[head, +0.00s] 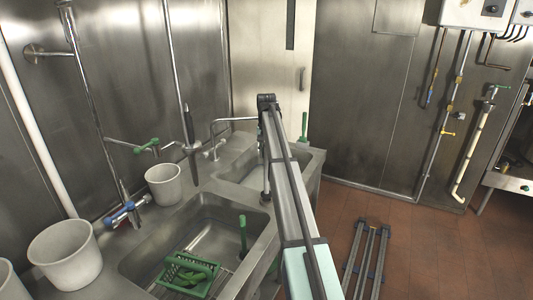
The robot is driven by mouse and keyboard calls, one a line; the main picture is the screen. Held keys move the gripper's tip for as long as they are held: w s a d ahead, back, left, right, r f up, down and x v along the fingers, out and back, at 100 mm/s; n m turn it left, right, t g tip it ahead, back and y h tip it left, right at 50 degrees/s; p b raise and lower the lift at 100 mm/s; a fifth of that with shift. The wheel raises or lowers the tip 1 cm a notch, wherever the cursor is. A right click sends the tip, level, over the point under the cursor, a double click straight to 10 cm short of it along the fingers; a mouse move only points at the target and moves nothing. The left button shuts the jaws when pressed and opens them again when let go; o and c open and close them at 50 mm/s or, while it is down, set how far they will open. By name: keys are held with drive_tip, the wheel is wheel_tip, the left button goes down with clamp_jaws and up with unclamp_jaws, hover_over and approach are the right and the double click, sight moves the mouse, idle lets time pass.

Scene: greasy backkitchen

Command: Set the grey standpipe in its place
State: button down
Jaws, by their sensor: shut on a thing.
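My arm (290,195) reaches up from the bottom of the head view and bends at a dark joint over the right sink basin (308,160). The arm beyond this joint is mostly hidden behind the nearer link. Only a narrow grey and dark sliver shows at its left edge, over the basin's near side. I cannot make out my gripper or its fingertips. I cannot pick out the grey standpipe either. Much of the right basin, with its drain, is covered by my arm.
The left basin (212,238) holds a green basket (187,275) and a green-handled upright tool (243,235). Pale buckets (164,186) (66,254) stand on the counter. A curved tap (213,130) and a hanging spray hose (189,125) rise behind. A rack (368,262) lies on the floor at right.

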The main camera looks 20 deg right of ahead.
drive_tip(key=shift+f, duration=1.4)
drive_tip(key=c, duration=0.8)
unclamp_jaws()
drive_tip(key=shift+r, duration=0.1)
wheel_tip(320, 180, up, 12)
